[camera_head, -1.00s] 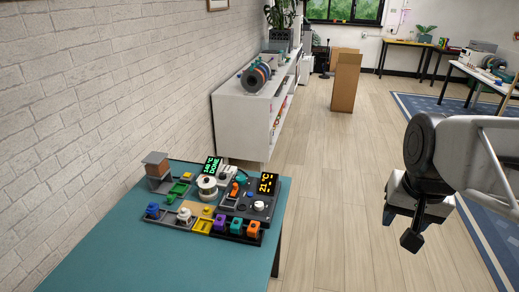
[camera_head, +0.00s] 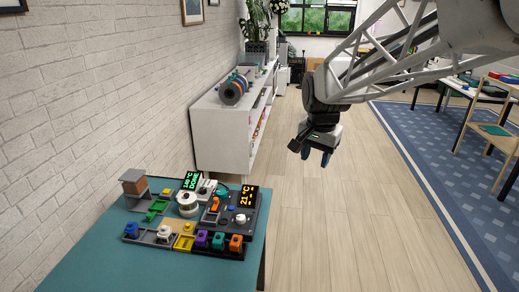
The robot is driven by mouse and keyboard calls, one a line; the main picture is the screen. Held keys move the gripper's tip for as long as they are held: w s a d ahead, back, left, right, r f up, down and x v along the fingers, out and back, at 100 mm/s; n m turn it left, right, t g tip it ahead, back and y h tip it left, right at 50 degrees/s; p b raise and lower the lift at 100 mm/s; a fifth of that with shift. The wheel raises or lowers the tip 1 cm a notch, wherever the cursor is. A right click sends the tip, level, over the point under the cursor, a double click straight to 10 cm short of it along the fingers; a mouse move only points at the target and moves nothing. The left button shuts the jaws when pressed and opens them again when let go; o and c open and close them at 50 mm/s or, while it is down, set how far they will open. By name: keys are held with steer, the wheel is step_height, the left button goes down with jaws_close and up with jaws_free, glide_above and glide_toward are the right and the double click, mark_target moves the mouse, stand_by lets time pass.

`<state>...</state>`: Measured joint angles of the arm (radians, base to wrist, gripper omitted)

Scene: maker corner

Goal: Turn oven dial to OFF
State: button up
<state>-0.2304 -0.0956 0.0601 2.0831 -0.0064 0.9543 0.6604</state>
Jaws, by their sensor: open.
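A small bench station (camera_head: 190,246) with a dark base sits on the teal table at the lower left. Its right-hand dark unit (camera_head: 227,222) has a screen with yellow "21 °C" digits (camera_head: 248,197) and a small pale round knob (camera_head: 241,219). A second screen (camera_head: 192,181) shows green text reading "140 °C DONE". I cannot tell which control is the oven dial, nor its setting. My gripper (camera_head: 317,157) hangs over the floor to the right of the table, well apart from the station. It is open and empty, with its fingers pointing down.
Colored blocks, including orange (camera_head: 236,243) and purple (camera_head: 202,239), line the station's front. A white spool (camera_head: 188,203) stands mid-station. The teal table (camera_head: 130,270) is bare in front. A white shelf (camera_head: 218,127) with dark rolls stands behind. Wooden floor (camera_head: 340,220) is clear on the right.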

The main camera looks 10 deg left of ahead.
steer(key=w+a+f+m, duration=0.2)
steer(key=w+a+f, duration=0.1)
steer(key=w+a, duration=0.65)
steer(key=m+g, duration=0.2)
steer(key=m, duration=0.3)
glide_above(203, 189)
steer(key=f, duration=2.4)
steer(key=shift+w+d+f, duration=0.15)
steer(key=shift+d+f, duration=0.05)
steer(key=shift+f, duration=0.2)
steer(key=shift+a+f, duration=0.3)
steer(key=shift+f, duration=0.1)
steer(key=shift+f, duration=3.8)
steer(key=c, duration=0.6)
